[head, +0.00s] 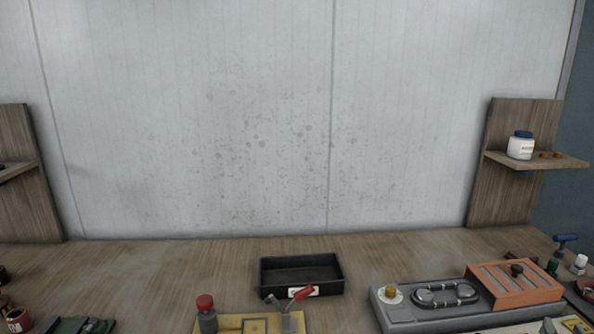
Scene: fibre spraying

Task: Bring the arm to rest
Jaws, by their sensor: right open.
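My right gripper (564,326) shows only as a small part at the bottom edge of the head view, at the lower right. It is open, and I see nothing held in it. It is in front of the grey tray on the bench. Most of it and its arm are cut off by the frame. My left gripper and left arm are not in view.
A shelf at right bears a white jar (520,146). The bench's back left is clear.

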